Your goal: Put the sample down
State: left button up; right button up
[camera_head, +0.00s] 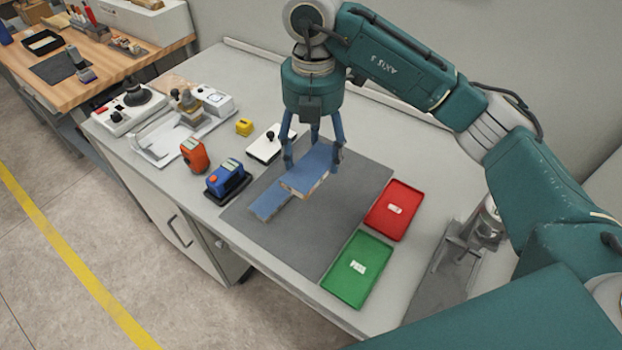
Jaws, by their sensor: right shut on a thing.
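My right gripper (313,158) comes down from above, its fingers shut on a flat blue sample (308,170) with a pale front edge. The held sample is over the grey mat (320,228); I cannot tell for sure whether it touches anything below. A red tray (395,209) and a green tray (358,268) stand at the mat's right side, each with a white label. My left gripper is out of view.
An orange device (194,155) and a blue device (228,180) stand left of the mat. The mat's front part is bare.

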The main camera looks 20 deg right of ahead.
notch_tip(320, 180, down, 8)
jog(key=s, duration=0.1)
jog(key=p, duration=0.3)
send_over(314, 217)
notch_tip(314, 217, down, 7)
notch_tip(314, 217, down, 3)
jog(key=shift+a+f+p, duration=0.1)
jog(key=shift+f+p, duration=0.1)
jog(key=shift+p, duration=0.2)
jog(key=shift+f, duration=0.45)
jog(key=shift+f, duration=0.1)
jog(key=o, duration=1.2)
